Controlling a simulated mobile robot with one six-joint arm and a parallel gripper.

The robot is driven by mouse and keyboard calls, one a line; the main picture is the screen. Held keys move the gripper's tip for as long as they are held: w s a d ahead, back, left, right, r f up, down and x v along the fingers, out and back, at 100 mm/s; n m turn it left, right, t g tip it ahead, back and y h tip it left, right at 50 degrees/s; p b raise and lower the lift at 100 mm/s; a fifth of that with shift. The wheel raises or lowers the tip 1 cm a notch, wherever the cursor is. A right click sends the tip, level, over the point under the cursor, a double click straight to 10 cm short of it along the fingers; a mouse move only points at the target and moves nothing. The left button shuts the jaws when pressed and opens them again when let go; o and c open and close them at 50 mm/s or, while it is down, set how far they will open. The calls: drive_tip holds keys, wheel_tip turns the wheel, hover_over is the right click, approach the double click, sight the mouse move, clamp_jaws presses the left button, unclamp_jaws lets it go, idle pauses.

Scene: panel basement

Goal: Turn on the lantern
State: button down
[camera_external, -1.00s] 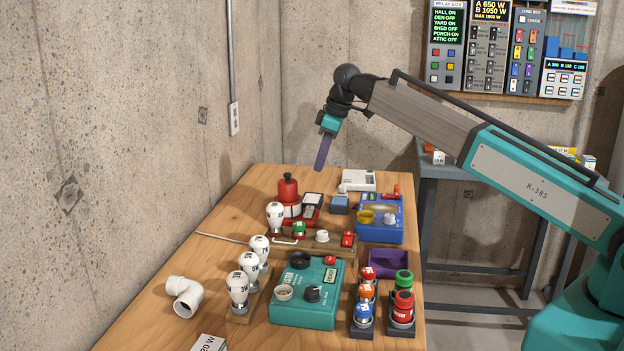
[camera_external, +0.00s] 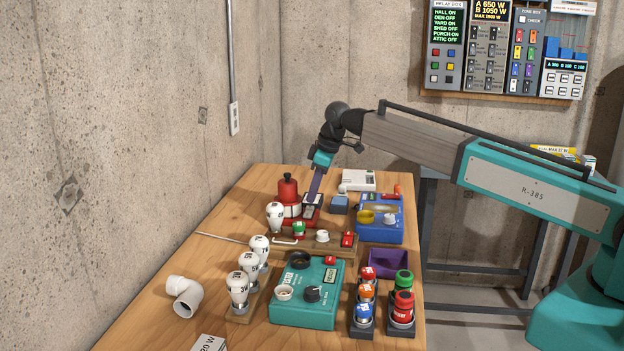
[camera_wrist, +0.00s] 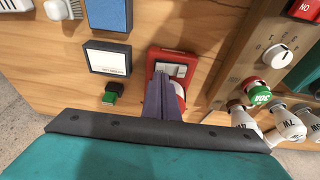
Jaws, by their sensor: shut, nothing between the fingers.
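The lantern (camera_external: 288,188) stands upright at the back left of the wooden bench in the external view, with a red body, dark knob on top and pale band. I see no clear glow from it. A red base with a pale rocker-like plate reaches out at its right; in the wrist view this red part of the lantern (camera_wrist: 161,55) lies just beyond my fingertips. My gripper (camera_external: 311,197) is shut and empty, its purple fingers pointing down at that plate. In the wrist view my gripper (camera_wrist: 170,80) covers part of the red base, so I cannot tell whether it touches.
A wooden strip (camera_external: 338,248) with bulbs, a white knob and a red switch lies in front. A blue box (camera_external: 380,232) stands to the right and a teal box (camera_external: 300,312) nearer. A framed card (camera_wrist: 108,57) sits beside the lantern base in the wrist view.

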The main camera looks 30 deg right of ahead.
drive_tip(key=shift+d+f, duration=0.1)
drive_tip(key=shift+f, duration=0.6)
drive_tip(key=shift+w+f, duration=0.1)
drive_tip(key=shift+w+d+f+g+y, duration=0.15)
drive_tip(key=shift+f+g+y, duration=0.1)
drive_tip(key=shift+g+y, duration=0.05)
drive_tip(key=shift+s+r, duration=0.1)
drive_tip(key=shift+s, duration=0.1)
drive_tip(key=shift+s+a+r+p, duration=0.2)
drive_tip(key=shift+s+a+p, duration=0.15)
drive_tip(key=shift+a, duration=0.15)
drive_tip(key=shift+s+a, duration=0.1)
